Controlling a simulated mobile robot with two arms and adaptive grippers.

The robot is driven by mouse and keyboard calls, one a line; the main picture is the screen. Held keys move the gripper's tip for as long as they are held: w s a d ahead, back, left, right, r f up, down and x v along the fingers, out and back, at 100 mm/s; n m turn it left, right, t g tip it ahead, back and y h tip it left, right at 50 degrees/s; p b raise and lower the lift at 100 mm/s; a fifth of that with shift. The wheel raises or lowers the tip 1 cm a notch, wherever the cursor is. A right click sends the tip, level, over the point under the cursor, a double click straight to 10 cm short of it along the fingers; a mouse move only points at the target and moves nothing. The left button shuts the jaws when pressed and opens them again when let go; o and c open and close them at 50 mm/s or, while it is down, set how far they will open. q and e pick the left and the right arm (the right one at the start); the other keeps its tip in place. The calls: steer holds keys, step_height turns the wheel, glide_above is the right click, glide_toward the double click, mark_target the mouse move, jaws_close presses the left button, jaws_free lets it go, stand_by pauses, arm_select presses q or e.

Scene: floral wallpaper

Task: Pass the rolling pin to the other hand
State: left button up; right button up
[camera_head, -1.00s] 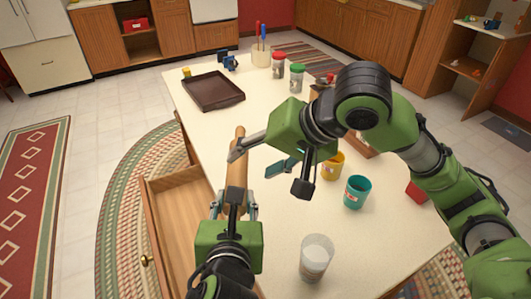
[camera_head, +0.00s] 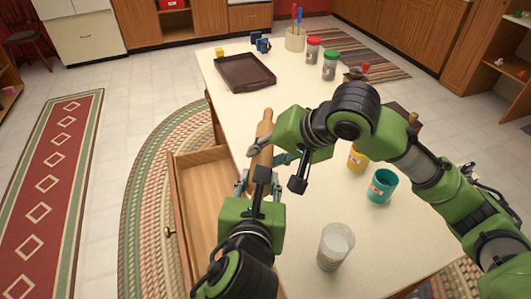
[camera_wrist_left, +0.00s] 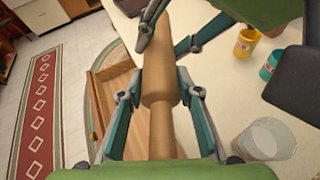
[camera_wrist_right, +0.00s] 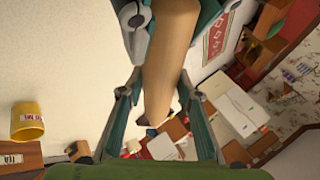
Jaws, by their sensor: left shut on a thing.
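The wooden rolling pin (camera_head: 264,128) is held above the left edge of the table, pointing away from me. My left gripper (camera_head: 258,186) is shut on it near its close end; the left wrist view shows both fingers against the pin (camera_wrist_left: 160,75). My right gripper (camera_head: 268,152) reaches in from the right, with its fingers on either side of the pin's body. In the right wrist view the pin (camera_wrist_right: 165,60) runs between these fingers, which look spread. Contact with the right fingers is hard to make out, as the arm partly covers that spot.
An open wooden drawer (camera_head: 205,195) lies below left. A dark tray (camera_head: 245,72) is on the far table. A yellow cup (camera_head: 357,158), a teal cup (camera_head: 382,186) and a clear glass (camera_head: 335,246) stand to the right. Shaker jars (camera_head: 330,66) stand at the back.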

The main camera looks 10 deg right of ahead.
arm_select(q)
steer(key=o, duration=1.4)
steer(key=shift+s+d, duration=0.1)
steer(key=shift+d, duration=0.1)
